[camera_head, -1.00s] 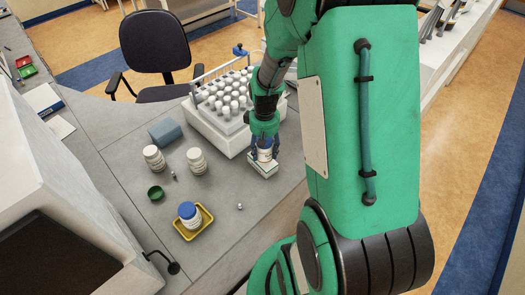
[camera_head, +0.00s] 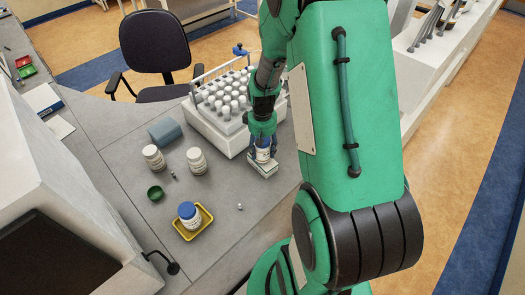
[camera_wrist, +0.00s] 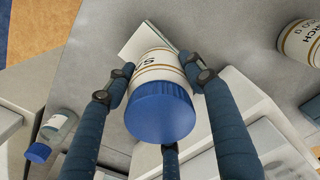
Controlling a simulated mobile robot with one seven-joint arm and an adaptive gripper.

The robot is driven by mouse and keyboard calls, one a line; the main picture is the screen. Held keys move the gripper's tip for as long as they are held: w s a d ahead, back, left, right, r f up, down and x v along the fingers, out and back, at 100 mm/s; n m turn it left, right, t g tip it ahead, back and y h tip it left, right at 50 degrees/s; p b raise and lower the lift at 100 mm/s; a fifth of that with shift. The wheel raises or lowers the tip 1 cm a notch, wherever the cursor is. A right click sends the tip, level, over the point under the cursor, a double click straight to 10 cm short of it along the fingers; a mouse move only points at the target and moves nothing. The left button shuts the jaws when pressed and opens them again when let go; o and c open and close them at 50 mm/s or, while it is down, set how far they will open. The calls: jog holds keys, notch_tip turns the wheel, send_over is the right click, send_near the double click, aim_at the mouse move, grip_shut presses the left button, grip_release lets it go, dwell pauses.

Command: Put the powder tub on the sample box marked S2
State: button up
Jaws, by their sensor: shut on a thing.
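The powder tub (camera_wrist: 155,85) is a white, labelled tub with a blue lid. It is between the fingers of my gripper (camera_wrist: 160,72), which is shut on it. In the head view my gripper (camera_head: 263,147) points down at the right of the bench, with the tub (camera_head: 263,156) partly hidden by the fingers. Directly under the tub is a small pale box (camera_head: 265,171), whose corner also shows beyond the tub in the wrist view (camera_wrist: 140,40). I cannot read a mark on the box, nor tell whether the tub touches its top.
A white rack (camera_head: 233,146) of capped tubes stands close behind my gripper. Left are two white tubs (camera_head: 154,158) (camera_head: 196,161), a green cup (camera_head: 155,193), and a yellow tray (camera_head: 205,219) bearing another blue-lidded tub (camera_head: 188,213). The bench's front edge is near.

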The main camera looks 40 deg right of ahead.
jog(key=shift+f, duration=0.35)
jog(key=shift+f, duration=0.15)
jog(key=o, duration=1.4)
jog(key=shift+o, duration=0.2)
notch_tip(320, 180, up, 12)
jog(key=shift+r+p, duration=0.15)
jog(key=shift+p, duration=0.4)
